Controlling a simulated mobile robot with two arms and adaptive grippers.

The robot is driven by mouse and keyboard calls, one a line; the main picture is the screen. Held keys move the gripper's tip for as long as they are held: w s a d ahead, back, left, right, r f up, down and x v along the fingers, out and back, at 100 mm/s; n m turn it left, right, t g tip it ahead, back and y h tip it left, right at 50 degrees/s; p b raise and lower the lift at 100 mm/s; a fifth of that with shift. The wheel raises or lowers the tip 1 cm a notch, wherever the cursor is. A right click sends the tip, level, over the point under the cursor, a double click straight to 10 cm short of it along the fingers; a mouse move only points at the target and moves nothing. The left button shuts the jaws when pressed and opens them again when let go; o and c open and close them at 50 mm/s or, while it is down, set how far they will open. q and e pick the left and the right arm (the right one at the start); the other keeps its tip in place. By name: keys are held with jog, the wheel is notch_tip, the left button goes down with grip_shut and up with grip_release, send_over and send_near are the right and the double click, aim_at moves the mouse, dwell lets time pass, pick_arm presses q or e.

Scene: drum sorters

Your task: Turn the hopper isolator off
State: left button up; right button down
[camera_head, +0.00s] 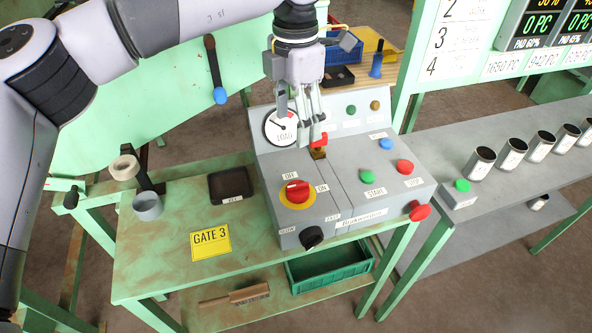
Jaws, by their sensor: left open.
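A red rotary switch (297,192) on a yellow round plate sits on the left of the grey control panel (352,205), with OFF and ON labels beside it. Its handle lies roughly sideways; which label it points at is hard to tell. A small red handle on a brass base (319,154) stands higher on the panel. No label naming the hopper is readable on either. My left gripper (309,135) is open and points down beside the small red handle, partly covering it. It is above and behind the rotary switch. Whether it touches the handle is unclear. My right gripper is out of view.
A round gauge (281,128) stands just left of my left gripper. The panel also carries a black knob (311,237), green, blue and red buttons, and a red knob (419,211) at its right edge. A black tray (230,185) and grey cup (147,206) stand on the green table.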

pick_arm(q)
jog(key=s+f, duration=0.2)
jog(key=p, duration=0.4)
send_near(296, 186)
notch_tip(296, 186, down, 6)
jog(key=shift+f, duration=0.25)
notch_tip(296, 186, down, 2)
jog(key=shift+f+p, duration=0.15)
jog(key=shift+p, duration=0.2)
jog(key=shift+f, duration=0.65)
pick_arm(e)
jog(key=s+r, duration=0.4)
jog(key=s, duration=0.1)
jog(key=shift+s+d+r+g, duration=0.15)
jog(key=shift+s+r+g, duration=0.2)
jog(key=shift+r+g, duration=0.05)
pick_arm(q)
jog(key=shift+c, duration=0.4)
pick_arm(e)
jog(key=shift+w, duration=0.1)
